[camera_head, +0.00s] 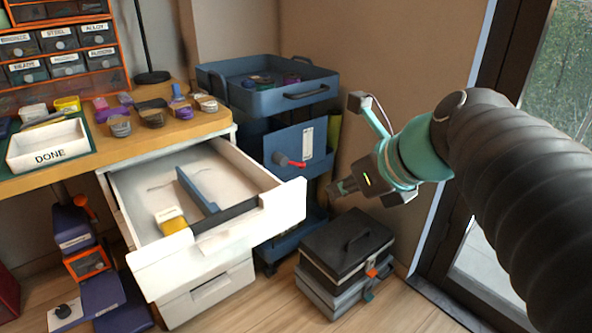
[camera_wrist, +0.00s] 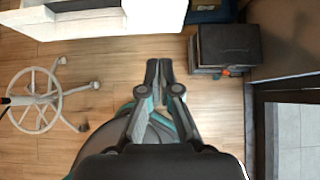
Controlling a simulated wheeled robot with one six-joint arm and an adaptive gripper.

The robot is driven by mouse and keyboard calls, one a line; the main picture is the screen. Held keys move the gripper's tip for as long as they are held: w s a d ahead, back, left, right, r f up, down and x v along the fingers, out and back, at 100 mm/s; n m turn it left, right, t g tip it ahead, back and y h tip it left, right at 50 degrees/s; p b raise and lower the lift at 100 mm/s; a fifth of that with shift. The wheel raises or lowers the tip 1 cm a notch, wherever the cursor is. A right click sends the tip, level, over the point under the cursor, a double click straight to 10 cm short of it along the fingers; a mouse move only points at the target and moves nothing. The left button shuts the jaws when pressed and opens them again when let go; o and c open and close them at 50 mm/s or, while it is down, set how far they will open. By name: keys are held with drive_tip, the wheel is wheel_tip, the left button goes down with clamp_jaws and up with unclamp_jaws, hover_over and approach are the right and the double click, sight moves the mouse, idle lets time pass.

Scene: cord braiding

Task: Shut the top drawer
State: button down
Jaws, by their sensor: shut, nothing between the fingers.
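The top drawer (camera_head: 286,213) is white and pulled well out from under the wooden workbench. Inside it are a blue divider (camera_head: 197,190) and a yellow-and-white item (camera_head: 171,220). My gripper (camera_head: 337,188) is shut and empty, in the air to the right of the drawer front and apart from it. In the wrist view my gripper (camera_wrist: 159,66) points over the floor, and the white drawer unit (camera_wrist: 110,22) shows at the upper left. The drawer's inside is not clear in that view.
A blue trolley (camera_head: 268,97) stands behind the drawer. A black toolbox (camera_head: 346,247) sits on the floor below my gripper and also shows in the wrist view (camera_wrist: 229,46). A DONE tray (camera_head: 48,157) is on the workbench (camera_head: 150,140). Open floor lies in front.

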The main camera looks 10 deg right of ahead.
sight(289, 195)
drive_tip(key=x, duration=0.4)
drive_tip(key=b+x, duration=0.1)
drive_tip(key=x, duration=0.2)
drive_tip(key=w+r+b+x, duration=0.1)
drive_tip(key=x, duration=0.3)
drive_tip(key=shift+w+a+f, duration=0.15)
drive_tip(key=shift+a, duration=0.3)
drive_tip(key=shift+w+a, duration=0.35)
drive_tip(key=shift+w, duration=0.3)
